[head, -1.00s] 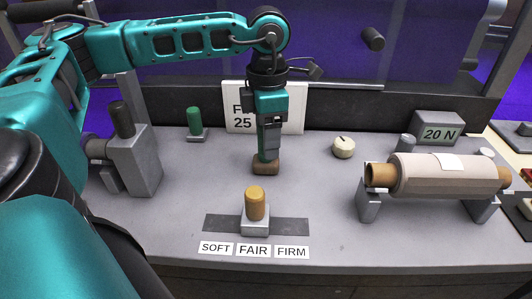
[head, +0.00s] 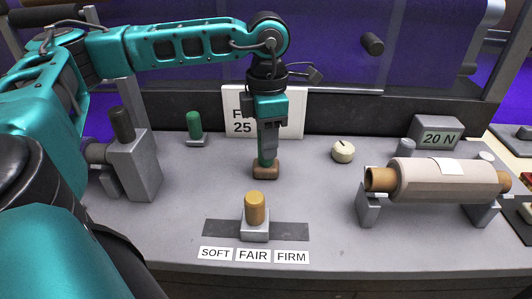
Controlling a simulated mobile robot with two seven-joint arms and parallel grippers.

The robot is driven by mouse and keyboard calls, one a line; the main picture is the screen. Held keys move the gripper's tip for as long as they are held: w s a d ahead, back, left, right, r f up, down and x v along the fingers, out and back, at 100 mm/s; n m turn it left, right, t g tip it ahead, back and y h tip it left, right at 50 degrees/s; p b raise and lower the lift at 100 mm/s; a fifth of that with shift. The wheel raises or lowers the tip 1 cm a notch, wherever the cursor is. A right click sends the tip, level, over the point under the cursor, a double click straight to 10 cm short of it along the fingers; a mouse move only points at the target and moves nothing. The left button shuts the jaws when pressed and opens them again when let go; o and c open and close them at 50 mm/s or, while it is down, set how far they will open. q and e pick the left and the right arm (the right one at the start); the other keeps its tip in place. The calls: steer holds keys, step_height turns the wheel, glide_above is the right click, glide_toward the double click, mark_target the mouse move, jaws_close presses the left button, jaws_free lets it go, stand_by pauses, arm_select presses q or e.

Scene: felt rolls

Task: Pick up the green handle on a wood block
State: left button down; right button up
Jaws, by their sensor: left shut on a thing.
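The green handle (head: 266,160) stands upright on a small brown wood block (head: 267,171) near the middle of the grey worktop. My left gripper (head: 267,152) points straight down over it and is shut on the handle, hiding its upper part. The block appears to rest on the worktop; a very small gap under it could not be told. My right gripper is not in view.
Another green handle (head: 194,124) stands on a grey base behind to the left. An orange-brown peg (head: 255,207) stands in front by the SOFT, FAIR, FIRM labels. A felt roll (head: 445,178) lies on a cradle at right, near a cream knob (head: 343,152).

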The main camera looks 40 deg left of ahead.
arm_select(q)
steer(key=shift+r, duration=0.15)
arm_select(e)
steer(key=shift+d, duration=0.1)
arm_select(q)
step_height(320, 180, up, 20)
steer(key=p, duration=0.5)
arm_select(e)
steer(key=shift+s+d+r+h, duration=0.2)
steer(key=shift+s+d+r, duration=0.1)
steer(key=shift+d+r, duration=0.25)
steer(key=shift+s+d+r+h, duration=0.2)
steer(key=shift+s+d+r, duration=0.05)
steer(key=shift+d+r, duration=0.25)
arm_select(q)
steer(key=c, duration=1.4)
jaws_free()
jaws_close()
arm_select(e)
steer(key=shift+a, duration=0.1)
